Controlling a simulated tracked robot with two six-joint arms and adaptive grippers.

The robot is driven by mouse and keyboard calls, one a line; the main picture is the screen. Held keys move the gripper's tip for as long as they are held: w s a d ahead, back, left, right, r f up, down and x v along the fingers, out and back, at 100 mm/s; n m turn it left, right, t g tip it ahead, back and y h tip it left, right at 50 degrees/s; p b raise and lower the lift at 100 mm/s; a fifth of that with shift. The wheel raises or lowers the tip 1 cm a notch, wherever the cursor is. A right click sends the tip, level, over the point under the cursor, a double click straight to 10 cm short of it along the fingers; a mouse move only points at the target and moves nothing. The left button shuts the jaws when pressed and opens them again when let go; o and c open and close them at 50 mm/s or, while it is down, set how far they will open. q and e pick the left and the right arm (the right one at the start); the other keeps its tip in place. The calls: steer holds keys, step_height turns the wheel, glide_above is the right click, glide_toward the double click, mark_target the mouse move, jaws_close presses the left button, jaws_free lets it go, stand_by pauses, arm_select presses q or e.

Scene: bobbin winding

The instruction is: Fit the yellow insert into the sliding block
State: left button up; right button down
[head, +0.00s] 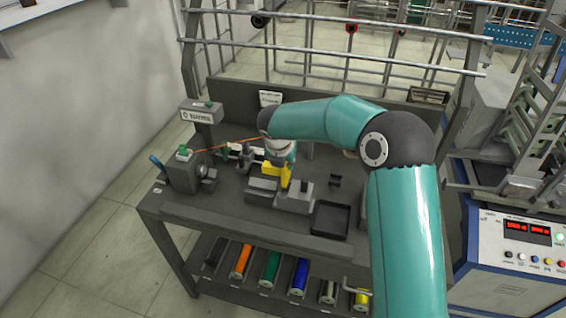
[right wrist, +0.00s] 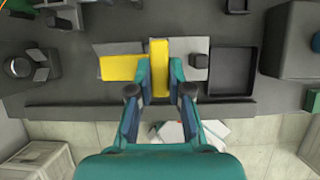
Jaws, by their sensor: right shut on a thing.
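My right gripper (right wrist: 160,75) is shut on the yellow insert (right wrist: 160,60), which stands between its fingertips in the right wrist view. A second yellow part (right wrist: 120,67) reaches left of the fingers; I cannot tell whether it is the same piece. In the head view the yellow insert (head: 285,178) shows below my right wrist, over the grey blocks (head: 294,197) on the bench. The grey block (right wrist: 188,46) lies under and beside it in the wrist view. I cannot tell whether they touch. The gripper's fingers are mostly hidden in the head view. My left gripper is not in view.
A black tray (head: 331,220) lies right of the blocks. A winding machine (head: 184,172) with a blue handle stands at the bench's left end. Colored spools (head: 270,268) lie on the lower shelf. A small dark holder (head: 335,181) stands behind the tray.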

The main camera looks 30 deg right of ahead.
mark_target(285, 180)
steer(key=shift+f, duration=0.15)
steer(key=shift+f+b, duration=1.8)
steer(key=shift+f, duration=1.1)
steer(key=shift+f, duration=0.15)
steer(key=shift+f+b, duration=0.4)
steer(key=shift+f, duration=0.15)
steer(key=c, duration=1)
jaws_free()
